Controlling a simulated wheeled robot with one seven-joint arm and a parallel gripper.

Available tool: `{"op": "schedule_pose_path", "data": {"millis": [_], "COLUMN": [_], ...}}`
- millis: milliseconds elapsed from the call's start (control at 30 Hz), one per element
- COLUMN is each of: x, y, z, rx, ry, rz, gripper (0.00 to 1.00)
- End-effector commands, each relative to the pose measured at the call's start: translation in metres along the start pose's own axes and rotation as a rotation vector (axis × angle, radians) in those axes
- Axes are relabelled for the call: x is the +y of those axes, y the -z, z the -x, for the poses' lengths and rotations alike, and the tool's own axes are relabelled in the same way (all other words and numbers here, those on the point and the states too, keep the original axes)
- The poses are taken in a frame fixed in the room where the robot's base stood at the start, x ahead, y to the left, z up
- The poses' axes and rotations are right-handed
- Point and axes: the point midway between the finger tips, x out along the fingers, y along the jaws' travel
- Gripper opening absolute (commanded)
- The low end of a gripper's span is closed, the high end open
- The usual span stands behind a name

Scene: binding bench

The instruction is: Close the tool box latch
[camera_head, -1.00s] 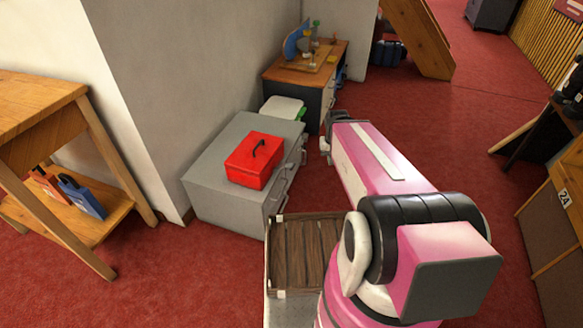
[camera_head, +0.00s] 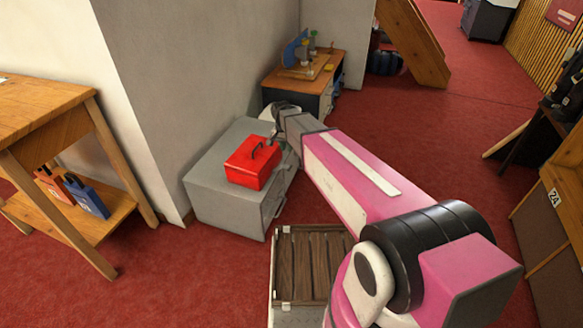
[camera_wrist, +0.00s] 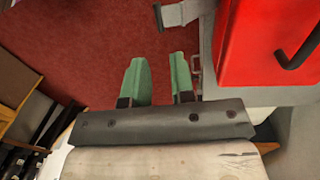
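A red box (camera_head: 240,172) with a black handle lies on top of a grey metal box (camera_head: 222,212) on the floor. In the wrist view the red box (camera_wrist: 245,40) is at the upper right, beside the grey box's edge (camera_wrist: 207,62). A grey latch tab (camera_wrist: 183,13) sticks out from that edge, and a small metal loop (camera_wrist: 196,72) sits lower along it. My gripper (camera_wrist: 159,78) has two green fingers, apart and with nothing between them. The right finger is close to the loop; I cannot tell whether they touch. In the head view my arm hides most of the gripper.
A wooden desk (camera_head: 318,70) stands behind the grey box, against the wall (camera_head: 190,90). A wooden slatted crate (camera_head: 312,255) is in front. Red floor (camera_head: 420,150) is open on the right.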

Motion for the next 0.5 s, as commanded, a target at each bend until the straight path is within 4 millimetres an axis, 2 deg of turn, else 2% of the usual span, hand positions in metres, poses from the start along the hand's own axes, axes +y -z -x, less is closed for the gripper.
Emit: {"op": "schedule_pose_path", "data": {"millis": [500], "x": [0.001], "y": [0.0], "z": [-0.08], "rx": [-0.001], "ry": [-0.001], "rz": [0.001], "gripper": [0.23]}}
